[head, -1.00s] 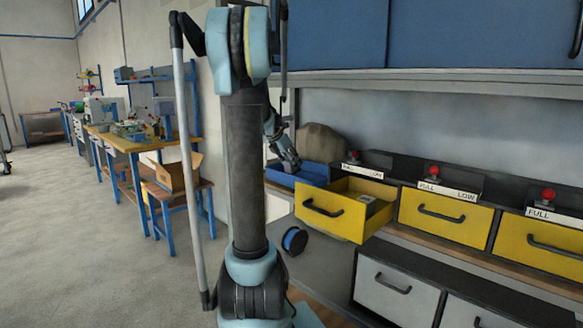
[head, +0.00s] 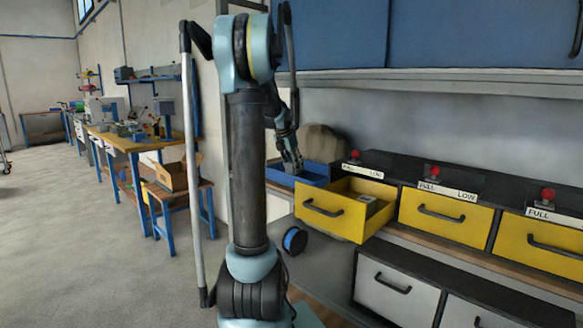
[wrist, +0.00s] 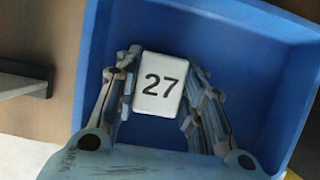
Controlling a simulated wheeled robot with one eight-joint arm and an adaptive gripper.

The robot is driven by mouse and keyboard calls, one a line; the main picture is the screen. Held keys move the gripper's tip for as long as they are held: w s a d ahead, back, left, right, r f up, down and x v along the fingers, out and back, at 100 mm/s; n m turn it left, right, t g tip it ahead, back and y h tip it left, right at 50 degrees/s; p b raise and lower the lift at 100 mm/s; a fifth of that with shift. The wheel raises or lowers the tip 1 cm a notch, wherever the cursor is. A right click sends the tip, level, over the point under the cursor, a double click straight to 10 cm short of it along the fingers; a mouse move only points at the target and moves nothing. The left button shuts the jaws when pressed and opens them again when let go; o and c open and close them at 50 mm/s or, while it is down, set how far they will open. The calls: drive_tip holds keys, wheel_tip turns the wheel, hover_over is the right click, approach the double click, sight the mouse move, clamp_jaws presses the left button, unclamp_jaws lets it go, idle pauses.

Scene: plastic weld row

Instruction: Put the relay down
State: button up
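The relay (wrist: 160,84) is a small white block with a black "27" on its face. In the wrist view it sits between the two fingers of my gripper (wrist: 161,88), with a finger against each side. Behind it is the inside of a blue bin (wrist: 190,18). In the head view my gripper (head: 294,165) points down into the blue bin (head: 312,178), which stands at the left end of the bench. The relay is hidden there. I cannot tell whether the relay touches the bin's floor.
A yellow drawer (head: 328,218) stands pulled open just in front of the bin, with a small grey item (head: 370,204) inside. More yellow drawers (head: 440,217) with red buttons run to the right. A dark-and-blue spool (head: 295,240) lies below the open drawer. Open floor (head: 80,240) lies to the left.

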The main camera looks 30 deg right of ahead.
drive_tip(key=o, duration=0.4)
drive_tip(key=shift+c, duration=0.2)
